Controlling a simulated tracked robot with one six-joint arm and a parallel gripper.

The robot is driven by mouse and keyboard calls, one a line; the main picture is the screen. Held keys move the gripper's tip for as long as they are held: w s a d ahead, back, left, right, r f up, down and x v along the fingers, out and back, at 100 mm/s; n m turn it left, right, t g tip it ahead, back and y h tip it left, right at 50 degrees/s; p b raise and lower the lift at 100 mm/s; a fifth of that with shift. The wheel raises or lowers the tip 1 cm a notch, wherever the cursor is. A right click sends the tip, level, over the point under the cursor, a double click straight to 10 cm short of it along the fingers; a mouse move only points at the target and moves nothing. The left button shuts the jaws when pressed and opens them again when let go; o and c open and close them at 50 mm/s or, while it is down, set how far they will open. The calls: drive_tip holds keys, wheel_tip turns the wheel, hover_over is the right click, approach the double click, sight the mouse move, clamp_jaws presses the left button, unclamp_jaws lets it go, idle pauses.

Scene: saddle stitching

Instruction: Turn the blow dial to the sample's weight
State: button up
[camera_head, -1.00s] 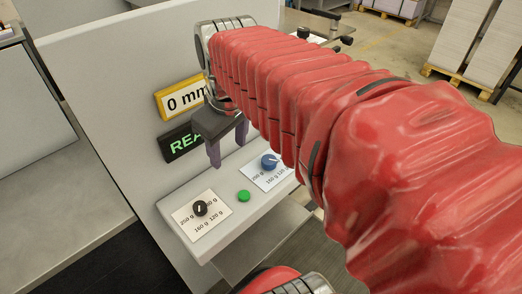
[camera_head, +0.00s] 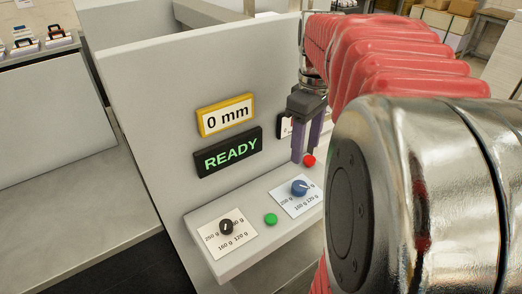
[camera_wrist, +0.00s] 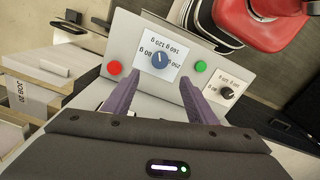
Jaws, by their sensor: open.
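A blue dial (camera_head: 300,187) sits on a white plate marked with gram values, on the sloped panel; it also shows in the wrist view (camera_wrist: 160,60). A black dial (camera_head: 226,227) sits on a similar plate to the left, and at the right in the wrist view (camera_wrist: 227,92). No readable word names either dial. The blue dial's white mark points up in the wrist view; its exact value is unclear. My gripper (camera_head: 306,155) is open and empty, fingers pointing down above the blue dial. In the wrist view its fingertips (camera_wrist: 160,79) straddle the dial's line, apart from it.
A green button (camera_head: 271,219) lies between the dials and a red button (camera_head: 309,160) beyond the blue one. Displays read 0 mm (camera_head: 226,115) and READY (camera_head: 228,153) on the upright panel. In the wrist view, a partly readable JOB label (camera_wrist: 34,98) is at left.

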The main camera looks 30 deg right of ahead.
sight(300, 185)
wheel_tip(300, 185, down, 14)
drive_tip(key=shift+r, duration=0.2)
idle(0.4)
drive_tip(key=shift+c, duration=0.3)
drive_tip(key=c, duration=0.9)
drive_tip(key=shift+a, duration=0.3)
drive_tip(key=shift+c, duration=0.5)
drive_tip(key=shift+d, duration=0.2)
drive_tip(key=shift+m, duration=0.4)
drive_tip(key=m, duration=1.1)
